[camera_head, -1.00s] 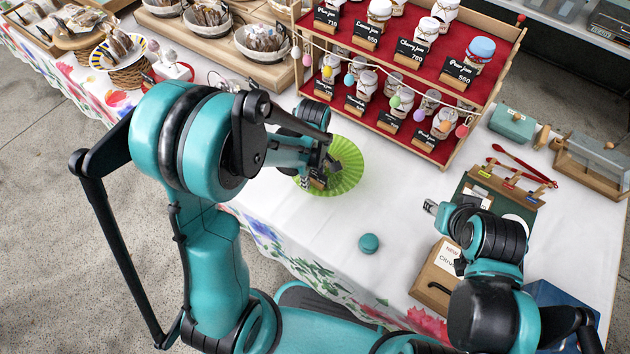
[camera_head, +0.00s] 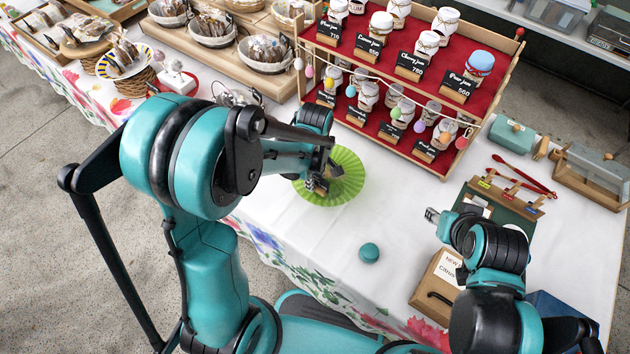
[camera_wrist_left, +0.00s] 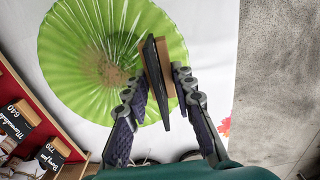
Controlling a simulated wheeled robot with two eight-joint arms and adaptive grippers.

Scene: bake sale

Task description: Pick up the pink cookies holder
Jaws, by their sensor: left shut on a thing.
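The green fluted plate (camera_head: 347,190) lies on the white tabletop, with brown crumbs in its middle in the left wrist view (camera_wrist_left: 60,75). My left gripper (camera_head: 322,178) is over this plate. In the left wrist view my left gripper (camera_wrist_left: 158,88) is shut on a small card holder, a black panel (camera_wrist_left: 153,78) on a wooden block (camera_wrist_left: 166,62). The panel is seen nearly edge-on, so its writing cannot be read. I cannot tell whether the holder is clear of the plate. My right gripper (camera_head: 433,214) is at the right, above the table; its fingers are too small to judge.
A red two-tier jam rack (camera_head: 400,85) with price signs stands behind the plate. A teal round object (camera_head: 369,252) lies on the cloth in front. A wooden box (camera_head: 435,285) and a green stand (camera_head: 490,205) are by my right arm. Baskets (camera_head: 208,30) stand at the back left.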

